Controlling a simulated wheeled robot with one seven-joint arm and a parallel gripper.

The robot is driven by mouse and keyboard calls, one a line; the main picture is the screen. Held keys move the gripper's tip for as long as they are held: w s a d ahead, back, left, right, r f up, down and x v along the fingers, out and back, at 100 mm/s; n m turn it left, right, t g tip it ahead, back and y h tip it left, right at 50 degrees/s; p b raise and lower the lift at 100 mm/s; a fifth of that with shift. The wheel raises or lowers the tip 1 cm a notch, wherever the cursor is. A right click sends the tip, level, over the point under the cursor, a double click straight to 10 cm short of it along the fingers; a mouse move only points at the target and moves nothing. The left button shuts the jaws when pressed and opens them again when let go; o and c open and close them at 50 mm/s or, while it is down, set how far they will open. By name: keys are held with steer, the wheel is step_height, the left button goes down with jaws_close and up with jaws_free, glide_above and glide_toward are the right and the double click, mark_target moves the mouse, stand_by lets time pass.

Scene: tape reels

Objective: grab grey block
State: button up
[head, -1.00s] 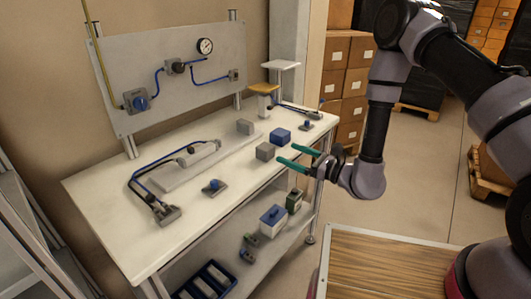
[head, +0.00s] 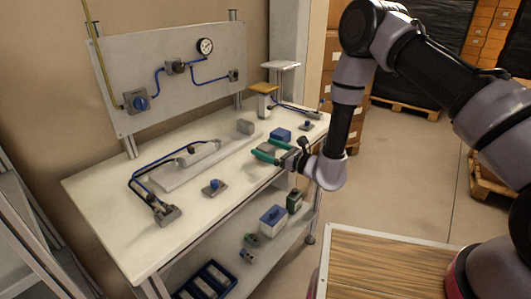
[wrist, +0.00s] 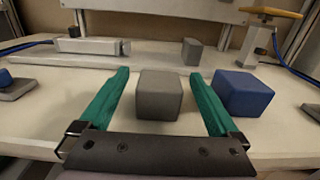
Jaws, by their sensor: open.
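A grey block (wrist: 159,95) sits on the white workbench. In the wrist view it lies between the two green fingers of my gripper (wrist: 163,98), with a gap on each side. The fingers are open and reach along both sides of it. In the head view my gripper (head: 262,152) is low over the bench's front edge, and the grey block (head: 267,146) is partly hidden behind the fingers. A second grey block (wrist: 192,51) stands farther back, and it also shows in the head view (head: 245,127).
A blue block (wrist: 243,92) sits just right of my right finger. A pedestal with a yellow top (head: 263,88) stands at the back right. A long grey fixture with a blue hose (head: 185,163) lies to the left. A small blue-knobbed part (head: 213,186) sits near the front edge.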

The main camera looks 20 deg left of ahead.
steer(key=shift+a, duration=0.1)
steer(key=shift+c, duration=0.3)
jaws_close()
steer(key=shift+r, duration=0.1)
